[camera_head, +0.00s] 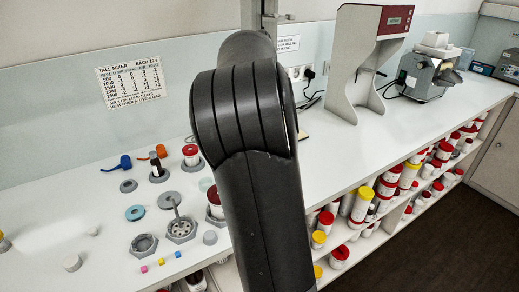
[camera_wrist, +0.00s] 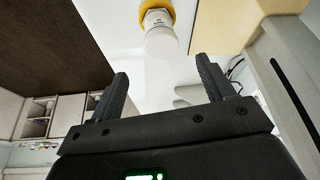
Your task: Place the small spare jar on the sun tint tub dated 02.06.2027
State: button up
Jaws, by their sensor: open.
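My gripper (camera_wrist: 163,66) is open, with nothing between its fingers in the wrist view. A white jar or tub (camera_wrist: 161,38) with a yellow ring or lid at its far end lies beyond the fingertips; its print is too small to read. In the head view my arm hides the gripper. Several white tubs with yellow lids stand on the shelves, such as a tall one (camera_head: 362,205) and a shorter one (camera_head: 318,240). No date is legible, so I cannot tell which is the sun tint tub. I cannot single out the small spare jar.
The white bench (camera_head: 415,115) holds mixing parts, a red-lidded tub (camera_head: 190,155), blue (camera_head: 121,162) and orange (camera_head: 158,152) tools at left. A red-topped grey machine (camera_head: 368,60) and a grey mill (camera_head: 430,70) stand at the back. Dark floor (camera_head: 430,250) is clear at lower right.

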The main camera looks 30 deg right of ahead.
jog(key=s+a+f+n+t+y, duration=0.2)
jog(key=s+a+n, duration=0.6)
jog(key=s+a, duration=0.5)
jog(key=s+a+f+n+t+y, duration=0.2)
jog(key=s+a+n, duration=0.5)
jog(key=s+a, duration=0.7)
jog(key=a+f, duration=0.1)
jog(key=a, duration=0.1)
jog(key=shift+s+a+n+t, duration=0.3)
jog(key=shift+n+t, duration=0.1)
